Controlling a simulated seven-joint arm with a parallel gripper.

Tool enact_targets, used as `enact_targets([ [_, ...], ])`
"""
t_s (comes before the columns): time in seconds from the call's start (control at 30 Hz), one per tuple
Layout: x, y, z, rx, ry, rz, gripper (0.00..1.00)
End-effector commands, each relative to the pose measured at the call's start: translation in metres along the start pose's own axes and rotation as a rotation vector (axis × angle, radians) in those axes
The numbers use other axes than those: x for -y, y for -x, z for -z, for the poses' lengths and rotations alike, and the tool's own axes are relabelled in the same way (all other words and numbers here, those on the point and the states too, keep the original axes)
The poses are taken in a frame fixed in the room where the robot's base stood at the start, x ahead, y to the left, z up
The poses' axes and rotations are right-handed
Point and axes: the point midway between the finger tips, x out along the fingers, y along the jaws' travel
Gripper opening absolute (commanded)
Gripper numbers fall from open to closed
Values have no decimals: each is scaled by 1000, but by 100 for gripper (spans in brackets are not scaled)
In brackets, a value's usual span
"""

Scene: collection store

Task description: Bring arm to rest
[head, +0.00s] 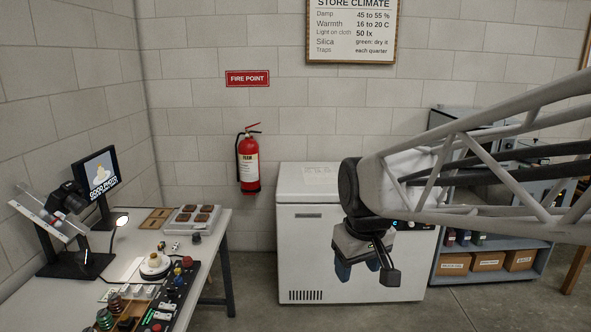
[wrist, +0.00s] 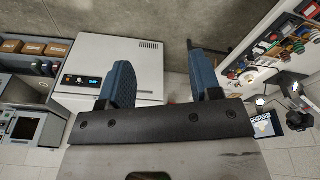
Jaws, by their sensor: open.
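My gripper (head: 358,272) hangs from the end of my lattice arm in the head view, in front of the white chest freezer (head: 300,245). Its two blue fingers point down. In the wrist view my gripper (wrist: 164,80) shows its blue fingers spread wide apart, with nothing between them but grey floor and part of the freezer (wrist: 120,58) behind. The gripper is open and empty and touches nothing that I can see.
A white worktable (head: 218,222) at left carries a camera stand (head: 62,205), a screen (head: 97,172), a control panel (head: 172,295) and a tray of brown pieces (head: 195,218). A fire extinguisher (head: 248,165) hangs on the wall. A shelf (head: 440,272) with boxes stands right of the freezer.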

Motion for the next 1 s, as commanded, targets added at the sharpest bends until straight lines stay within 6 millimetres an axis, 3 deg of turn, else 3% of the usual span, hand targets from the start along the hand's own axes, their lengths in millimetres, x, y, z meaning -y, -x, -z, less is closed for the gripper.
enact_targets([
  [0.2,-8,4,-61,-20,-131,-16,58],
  [0.53,-9,-1,-141,-47,-315,-37,58],
  [0.73,-7,-5,-166,-57,-378,-43,58],
  [1.0,-7,-7,-173,-58,-393,-45,58],
])
